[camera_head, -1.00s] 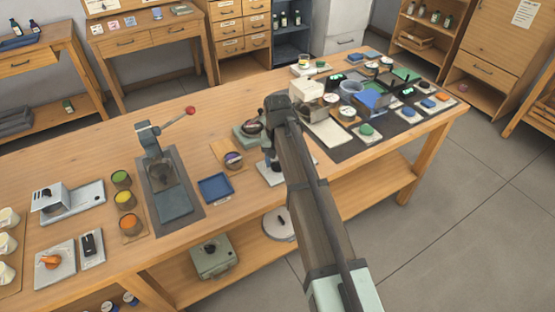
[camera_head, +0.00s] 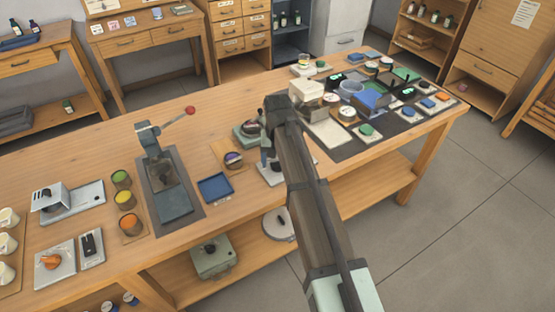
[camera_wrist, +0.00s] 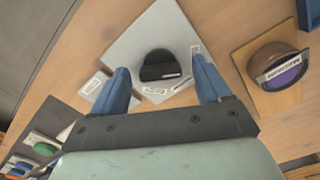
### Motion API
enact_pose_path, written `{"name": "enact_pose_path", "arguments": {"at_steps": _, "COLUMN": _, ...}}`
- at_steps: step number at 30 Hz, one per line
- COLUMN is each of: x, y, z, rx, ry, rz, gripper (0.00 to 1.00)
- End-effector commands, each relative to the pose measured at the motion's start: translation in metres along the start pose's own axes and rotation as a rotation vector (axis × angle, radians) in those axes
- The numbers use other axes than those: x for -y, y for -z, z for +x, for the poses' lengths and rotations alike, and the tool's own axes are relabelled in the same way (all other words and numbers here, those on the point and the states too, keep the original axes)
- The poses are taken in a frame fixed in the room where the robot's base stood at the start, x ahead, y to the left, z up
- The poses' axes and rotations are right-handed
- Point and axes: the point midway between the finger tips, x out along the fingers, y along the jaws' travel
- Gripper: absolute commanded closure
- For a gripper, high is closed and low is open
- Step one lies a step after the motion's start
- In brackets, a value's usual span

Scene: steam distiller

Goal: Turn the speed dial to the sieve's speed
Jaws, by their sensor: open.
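In the wrist view a black dial knob (camera_wrist: 160,66) stands on a light grey plate (camera_wrist: 150,28). Small white labels lie around it, too small to read. My gripper (camera_wrist: 165,88) is open, its two blue fingers apart on either side of the knob in the picture, with no visible contact. In the head view my arm hides most of the gripper and the knob; the plate's edge (camera_head: 268,176) shows beside it. A round labelled container with purple contents (camera_wrist: 281,72) sits on a wooden board to the right; it also shows in the head view (camera_head: 233,158). I cannot tell whether it is the sieve.
A blue tray (camera_head: 215,187) and a lever press (camera_head: 160,170) stand to the left. Several coloured jars (camera_head: 125,200) stand farther left. A dark mat (camera_head: 372,150) crowded with instruments and colored buttons lies to the right. Bare wood separates the tray and the plate.

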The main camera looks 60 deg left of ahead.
Motion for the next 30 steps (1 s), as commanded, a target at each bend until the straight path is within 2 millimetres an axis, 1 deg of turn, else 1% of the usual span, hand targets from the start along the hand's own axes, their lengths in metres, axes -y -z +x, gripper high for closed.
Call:
{"name": "enact_pose_path", "arguments": {"at_steps": 5, "x": 0.000, "y": 0.001, "z": -0.013, "rx": -0.002, "ry": 0.000, "rz": 0.000, "gripper": 0.23}}
{"name": "enact_pose_path", "arguments": {"at_steps": 8, "x": 0.000, "y": 0.001, "z": -0.028, "rx": -0.002, "ry": 0.000, "rz": 0.000, "gripper": 0.23}}
{"name": "enact_pose_path", "arguments": {"at_steps": 15, "x": 0.000, "y": 0.001, "z": -0.073, "rx": -0.003, "ry": 0.001, "rz": 0.000, "gripper": 0.23}}
{"name": "enact_pose_path", "arguments": {"at_steps": 21, "x": 0.000, "y": 0.001, "z": -0.107, "rx": -0.001, "ry": 0.000, "rz": 0.000, "gripper": 0.23}}
{"name": "enact_pose_path", "arguments": {"at_steps": 25, "x": 0.000, "y": 0.001, "z": -0.123, "rx": -0.001, "ry": 0.000, "rz": 0.000, "gripper": 0.23}}
{"name": "enact_pose_path", "arguments": {"at_steps": 30, "x": 0.000, "y": 0.000, "z": -0.134, "rx": 0.000, "ry": 0.000, "rz": 0.000, "gripper": 0.23}}
